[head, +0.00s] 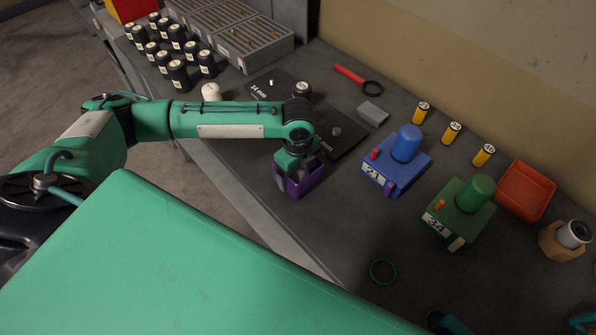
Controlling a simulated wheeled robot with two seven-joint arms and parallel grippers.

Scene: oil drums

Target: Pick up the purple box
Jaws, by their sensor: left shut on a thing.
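The purple box (308,183) is a small open bin near the front edge of the dark workbench, in the middle of the head view. My left gripper (291,178) comes down over it from the left and is shut on it. The gripper hides part of the box's left side and its inside. I cannot tell whether the box touches the bench top or is a little above it.
Right of the box stand a blue block (397,170) marked 21 and a green block (460,212) marked 34. A black plate (341,142) lies behind the box. A red tray (525,191) is at the right. Several black canisters (178,75) stand at the back left.

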